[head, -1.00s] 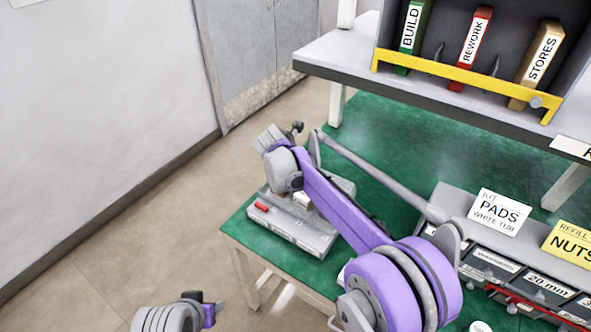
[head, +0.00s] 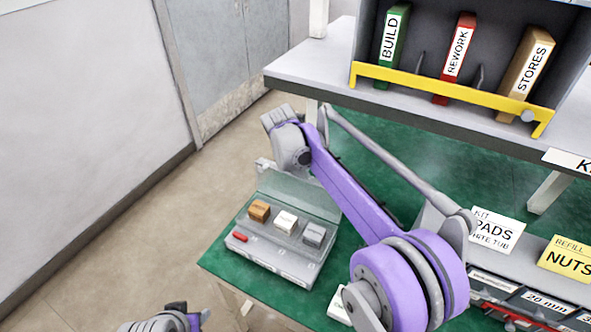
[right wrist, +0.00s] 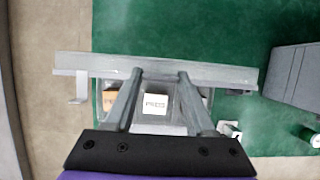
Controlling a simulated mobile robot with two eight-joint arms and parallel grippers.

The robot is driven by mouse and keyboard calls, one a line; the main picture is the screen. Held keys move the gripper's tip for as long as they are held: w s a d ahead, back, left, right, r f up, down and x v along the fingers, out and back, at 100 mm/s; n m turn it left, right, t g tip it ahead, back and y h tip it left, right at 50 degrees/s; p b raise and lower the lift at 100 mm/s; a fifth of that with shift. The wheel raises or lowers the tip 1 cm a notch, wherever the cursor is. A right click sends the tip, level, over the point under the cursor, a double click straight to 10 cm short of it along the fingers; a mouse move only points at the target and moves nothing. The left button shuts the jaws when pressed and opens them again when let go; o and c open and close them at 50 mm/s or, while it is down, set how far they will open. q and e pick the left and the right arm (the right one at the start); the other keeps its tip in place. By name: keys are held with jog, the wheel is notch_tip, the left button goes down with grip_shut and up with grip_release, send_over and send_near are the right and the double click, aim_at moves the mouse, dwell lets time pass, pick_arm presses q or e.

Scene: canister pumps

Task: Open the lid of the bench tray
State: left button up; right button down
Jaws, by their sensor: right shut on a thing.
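The bench tray (head: 272,262) is a shallow grey box on the near left corner of the green bench. Its clear lid (head: 300,200) stands raised and tilted up at the tray's back side. A brown block (head: 259,210), a white block (head: 286,222) and a grey block (head: 314,235) show inside. My right gripper (right wrist: 160,74) is shut on the lid's edge, which shows as a grey bar in the right wrist view. In the head view its fingers are hidden by my wrist. Part of my left gripper (head: 188,316) shows at the bottom edge; its fingers are unclear.
A raised shelf (head: 300,72) with upright BUILD, REWORK and STORES binders stands behind the bench. A grey bin rack (head: 432,215) with PADS and NUTS cards is at the right. A small white labelled item (head: 338,306) lies near the tray. Green surface behind the tray is clear.

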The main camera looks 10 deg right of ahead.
jog(key=shift+w+r, duration=0.1)
jog(key=shift+w, duration=0.05)
jog(key=shift+c, duration=1.2)
grip_release()
jog(key=v, duration=1)
jog(key=shift+r, duration=0.35)
jog(key=shift+a, duration=0.1)
